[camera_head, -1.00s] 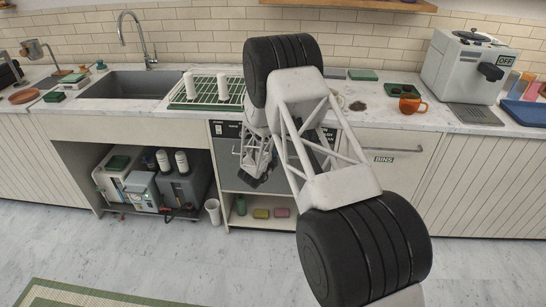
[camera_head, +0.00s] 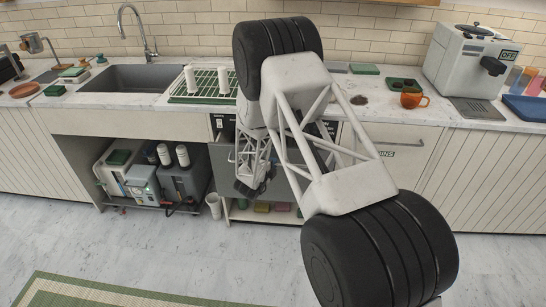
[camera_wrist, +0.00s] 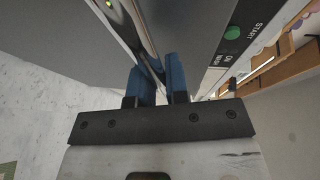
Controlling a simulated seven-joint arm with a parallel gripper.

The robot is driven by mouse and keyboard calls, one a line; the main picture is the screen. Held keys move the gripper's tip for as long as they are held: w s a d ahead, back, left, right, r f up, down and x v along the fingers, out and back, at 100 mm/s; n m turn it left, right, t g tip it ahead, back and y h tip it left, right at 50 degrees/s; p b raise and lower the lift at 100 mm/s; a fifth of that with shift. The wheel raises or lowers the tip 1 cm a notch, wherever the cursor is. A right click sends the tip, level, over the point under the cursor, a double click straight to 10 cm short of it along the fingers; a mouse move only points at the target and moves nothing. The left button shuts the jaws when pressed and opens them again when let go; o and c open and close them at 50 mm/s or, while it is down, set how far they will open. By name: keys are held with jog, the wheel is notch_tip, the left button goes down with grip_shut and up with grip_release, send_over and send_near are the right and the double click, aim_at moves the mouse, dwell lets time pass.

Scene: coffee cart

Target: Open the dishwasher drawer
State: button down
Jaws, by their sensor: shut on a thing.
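The dishwasher is under the counter right of the sink. Its grey drawer front (camera_head: 226,168) stands somewhat out from the cabinet in the head view, and my arm covers much of it. My gripper (camera_head: 247,188) is at this front, small and dark in the head view. In the wrist view, the blue fingertips of my gripper (camera_wrist: 161,82) are shut on the drawer's handle (camera_wrist: 153,66), a thin bar mostly hidden between them. The grey front fills the upper left there. The dark control panel (camera_wrist: 237,38) with a green START button is to the right.
A sink (camera_head: 148,86) and a green rack (camera_head: 205,90) with white cups are on the counter. An orange cup (camera_head: 413,100) stands farther right. A low shelf below the drawer holds coloured sponges (camera_head: 262,207). A white bin (camera_head: 213,205) stands beside it. Floor in front is clear.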

jog(key=s, duration=2.9)
jog(key=shift+w+a, duration=0.1)
jog(key=c, duration=1.1)
grip_release()
jog(key=shift+c, duration=0.2)
jog(key=v, duration=0.7)
jog(key=shift+s, duration=0.35)
jog(key=shift+a+r, duration=0.1)
jog(key=shift+a, duration=0.05)
